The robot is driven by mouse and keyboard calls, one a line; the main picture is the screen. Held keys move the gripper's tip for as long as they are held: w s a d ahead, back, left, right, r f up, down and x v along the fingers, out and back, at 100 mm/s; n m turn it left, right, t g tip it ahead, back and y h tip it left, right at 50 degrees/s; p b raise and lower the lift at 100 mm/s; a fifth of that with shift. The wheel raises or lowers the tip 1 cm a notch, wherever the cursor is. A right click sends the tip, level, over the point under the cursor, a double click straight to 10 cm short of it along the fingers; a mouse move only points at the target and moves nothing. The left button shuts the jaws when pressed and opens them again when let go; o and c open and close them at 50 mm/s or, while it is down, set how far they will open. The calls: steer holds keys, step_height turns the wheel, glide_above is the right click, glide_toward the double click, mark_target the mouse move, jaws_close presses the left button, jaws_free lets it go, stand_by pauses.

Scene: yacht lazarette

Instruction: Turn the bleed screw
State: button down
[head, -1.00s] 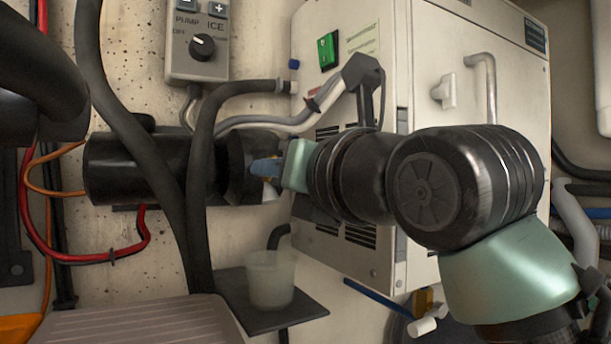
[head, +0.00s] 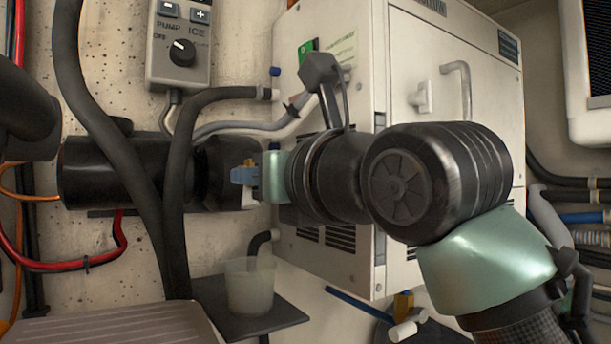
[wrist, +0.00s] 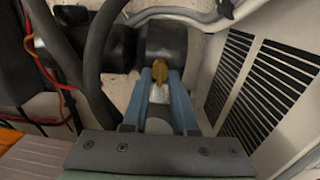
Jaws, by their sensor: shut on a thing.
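The brass-coloured bleed screw (wrist: 160,71) sits at the end of the black pump cylinder (head: 125,172), seen in the wrist view between my fingertips. My gripper (head: 243,176) is at the right end of the cylinder, with its blue fingers shut on the screw. In the wrist view my gripper (wrist: 160,76) has one finger on each side of the screw. A small white spout-like piece (head: 249,200) shows just below my fingers in the head view. The fingers hide much of the screw there.
A translucent cup (head: 250,288) stands on a dark shelf (head: 285,317) below my gripper. Black hoses (head: 178,225) cross in front of the cylinder. The white unit (head: 350,245) stands close behind my arm. A control box (head: 180,75) hangs above.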

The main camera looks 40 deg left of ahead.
steer(key=c, duration=0.7)
jaws_free()
steer(key=shift+d, duration=0.1)
steer(key=b+v, duration=0.1)
steer(key=v, duration=1.1)
steer(key=shift+s+d+b, duration=0.25)
steer(key=shift+d+b, duration=0.1)
steer(key=shift+f, duration=0.15)
